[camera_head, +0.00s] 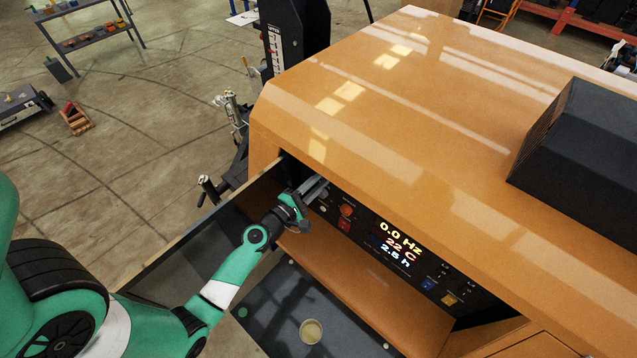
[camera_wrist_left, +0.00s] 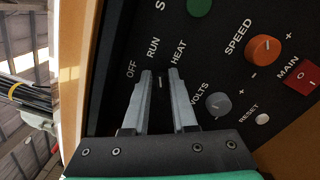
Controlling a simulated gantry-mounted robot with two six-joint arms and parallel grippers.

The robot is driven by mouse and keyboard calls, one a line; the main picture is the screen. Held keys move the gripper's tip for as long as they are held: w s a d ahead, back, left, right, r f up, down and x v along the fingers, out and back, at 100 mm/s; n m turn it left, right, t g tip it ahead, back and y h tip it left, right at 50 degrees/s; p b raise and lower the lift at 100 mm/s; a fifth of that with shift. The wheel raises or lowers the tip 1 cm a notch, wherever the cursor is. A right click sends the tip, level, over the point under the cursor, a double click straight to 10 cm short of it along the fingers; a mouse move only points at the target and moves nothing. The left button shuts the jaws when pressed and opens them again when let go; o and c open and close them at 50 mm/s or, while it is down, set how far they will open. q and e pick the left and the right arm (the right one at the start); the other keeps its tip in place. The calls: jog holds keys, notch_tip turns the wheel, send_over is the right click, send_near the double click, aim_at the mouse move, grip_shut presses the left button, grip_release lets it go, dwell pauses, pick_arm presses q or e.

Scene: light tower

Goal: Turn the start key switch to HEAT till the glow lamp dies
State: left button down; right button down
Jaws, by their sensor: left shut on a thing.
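The start key switch (camera_wrist_left: 160,84) is a small dark knob with a white mark, below the OFF, RUN and HEAT labels in the left wrist view. Its mark points up the picture, roughly toward RUN. My left gripper (camera_wrist_left: 160,76) is shut on the switch, one grey finger on each side. In the head view my left gripper (camera_head: 313,190) reaches the left end of the black control panel (camera_head: 372,237), hiding the switch there. I cannot make out a glow lamp in either view. My right gripper is not in view.
The panel sits recessed in an orange cabinet (camera_head: 400,120). An orange SPEED knob (camera_wrist_left: 263,49), grey VOLTS knob (camera_wrist_left: 217,104), red MAIN switch (camera_wrist_left: 299,74) and partly visible green button (camera_wrist_left: 199,6) are nearby. The lit display (camera_head: 398,246) reads 0.0 Hz, 22 C, 2.5 h.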

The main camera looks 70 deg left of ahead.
pick_arm(q)
jog(key=m+b, duration=0.1)
jog(key=m, duration=0.1)
jog(key=f+m+b, duration=0.1)
jog(key=m, duration=0.2)
jog(key=shift+s+f, duration=0.1)
jog(key=shift+f, duration=0.05)
jog(key=shift+m, duration=0.4)
jog(key=c, duration=1)
grip_release()
jog(key=shift+o, duration=0.4)
jog(key=shift+a, duration=0.15)
jog(key=shift+s, duration=0.1)
